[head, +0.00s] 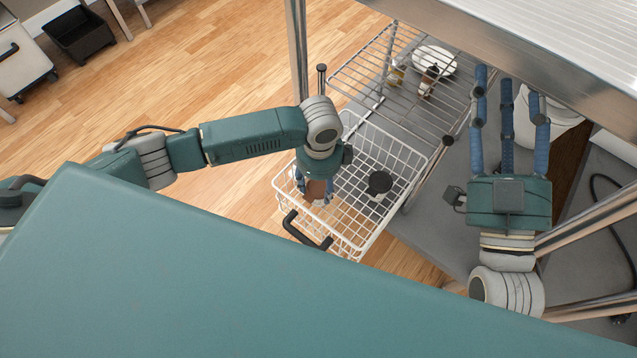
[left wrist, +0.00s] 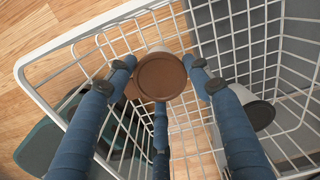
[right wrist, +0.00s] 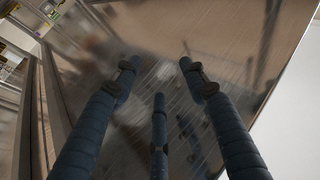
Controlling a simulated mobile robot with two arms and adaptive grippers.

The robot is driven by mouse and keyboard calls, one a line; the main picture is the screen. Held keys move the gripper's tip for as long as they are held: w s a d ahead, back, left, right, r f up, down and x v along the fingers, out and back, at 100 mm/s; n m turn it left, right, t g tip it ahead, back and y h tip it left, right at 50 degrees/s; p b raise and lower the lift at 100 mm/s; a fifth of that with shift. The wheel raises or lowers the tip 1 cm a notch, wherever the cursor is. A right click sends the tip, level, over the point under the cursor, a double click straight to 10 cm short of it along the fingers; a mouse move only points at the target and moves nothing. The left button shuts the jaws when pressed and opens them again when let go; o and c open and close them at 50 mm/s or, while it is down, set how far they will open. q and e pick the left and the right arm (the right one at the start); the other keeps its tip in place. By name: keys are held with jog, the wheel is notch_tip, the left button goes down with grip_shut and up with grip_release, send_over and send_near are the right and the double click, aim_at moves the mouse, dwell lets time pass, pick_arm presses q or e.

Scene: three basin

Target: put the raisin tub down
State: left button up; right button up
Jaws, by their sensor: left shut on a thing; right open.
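The raisin tub, taken to be the brown-lidded tub (head: 316,190), is in my left gripper (head: 314,188). Its round brown lid (left wrist: 161,76) faces the left wrist camera, between the blue fingers of my left gripper (left wrist: 160,80), which is shut on it. The tub is over or inside the left part of a white wire basket (head: 345,243); its base is hidden, so I cannot tell whether it touches the basket floor. My right gripper (head: 508,90) is open and empty, beside the metal table at the right.
A dark-lidded tub (head: 379,184) stands in the basket, right of the held tub. The basket has a black front handle (head: 306,232). A wire shelf (head: 365,75) behind holds a white dish (head: 434,58) and small containers. A metal table (head: 540,35) overhangs the right side.

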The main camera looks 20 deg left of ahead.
pick_arm(q)
jog(key=o, duration=1.7)
jog(key=shift+o, duration=0.2)
